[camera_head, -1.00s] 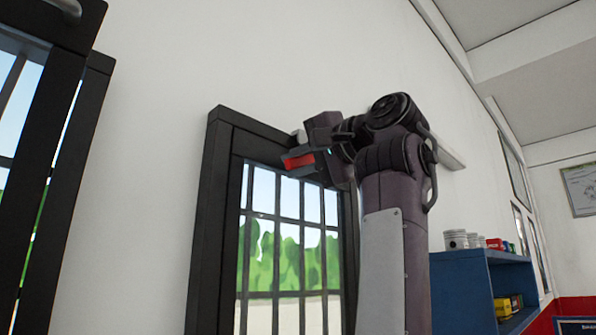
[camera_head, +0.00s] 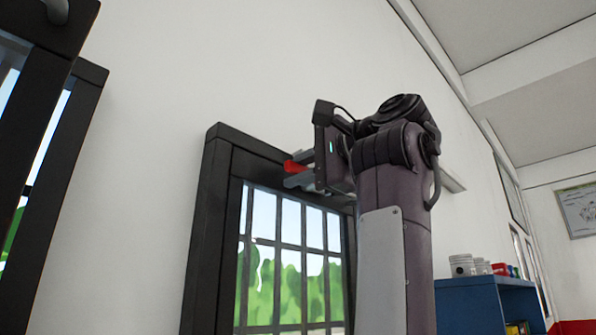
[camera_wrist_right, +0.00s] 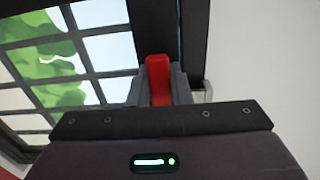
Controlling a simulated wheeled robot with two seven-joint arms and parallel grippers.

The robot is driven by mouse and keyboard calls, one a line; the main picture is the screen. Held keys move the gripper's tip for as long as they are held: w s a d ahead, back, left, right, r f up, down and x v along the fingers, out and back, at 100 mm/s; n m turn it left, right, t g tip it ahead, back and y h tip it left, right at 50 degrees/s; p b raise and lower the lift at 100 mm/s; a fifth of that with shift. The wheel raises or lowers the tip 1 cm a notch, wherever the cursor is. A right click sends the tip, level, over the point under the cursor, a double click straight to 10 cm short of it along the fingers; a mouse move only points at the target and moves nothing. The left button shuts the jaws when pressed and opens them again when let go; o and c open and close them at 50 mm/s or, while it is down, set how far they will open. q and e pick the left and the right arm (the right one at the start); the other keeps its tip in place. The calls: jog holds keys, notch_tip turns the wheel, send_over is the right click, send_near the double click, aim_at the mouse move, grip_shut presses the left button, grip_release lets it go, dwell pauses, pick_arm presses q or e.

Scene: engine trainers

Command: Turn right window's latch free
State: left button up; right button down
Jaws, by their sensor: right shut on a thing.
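The right window (camera_head: 278,262) has a black frame and a barred pane and stands in the middle of the head view. Its red latch (camera_head: 293,167) is at the top of the frame. My right gripper (camera_head: 301,173) is at the latch and shut on it. In the right wrist view the red latch (camera_wrist_right: 158,80) stands between the grey fingers (camera_wrist_right: 158,88), over the black frame bar. The latch's base is hidden by the gripper. My left gripper is not in view.
Another black window frame (camera_head: 62,165) stands at the left edge, with a grey curved part (camera_head: 56,10) at its top. A blue shelf (camera_head: 470,300) with several cans and small boxes is at the lower right. The white wall above the right window is bare.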

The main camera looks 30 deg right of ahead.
jog(key=c, duration=1.3)
grip_release()
jog(key=b+v, duration=0.3)
jog(key=v, duration=0.4)
jog(key=shift+s+d, duration=0.15)
jog(key=shift+s, duration=0.15)
